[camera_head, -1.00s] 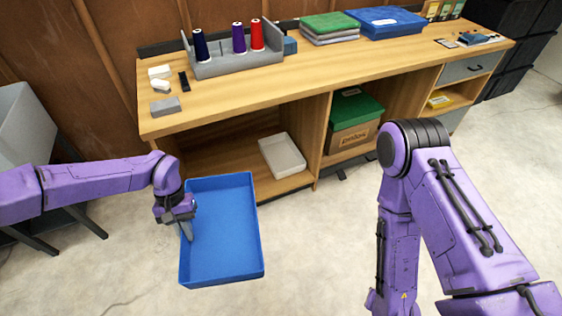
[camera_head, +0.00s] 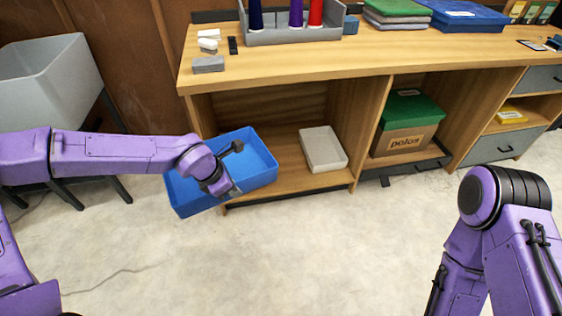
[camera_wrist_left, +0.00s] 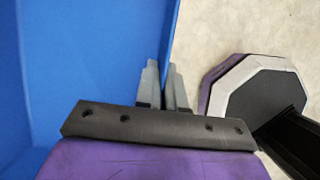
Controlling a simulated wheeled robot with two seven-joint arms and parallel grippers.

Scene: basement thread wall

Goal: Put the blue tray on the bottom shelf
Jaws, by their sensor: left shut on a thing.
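The blue tray (camera_head: 259,160) is held by my left gripper (camera_head: 229,192) at its near wall, in front of the left bay of the wooden bench. Its far part reaches over or into the bay's opening; whether it touches the shelf I cannot tell. My left arm hides its middle. In the left wrist view, the fingers (camera_wrist_left: 163,90) are shut on the wall of the blue tray (camera_wrist_left: 85,60). The bottom shelf (camera_head: 284,176) shows to the right of the tray. My right arm is at the lower right; its gripper is out of view.
A pale grey tray (camera_head: 322,149) lies on the bottom shelf, right of the blue tray. An upright divider (camera_head: 367,125) separates it from a green-lidded box (camera_head: 406,125). A grey bin (camera_head: 50,82) stands at left. The floor in front is clear.

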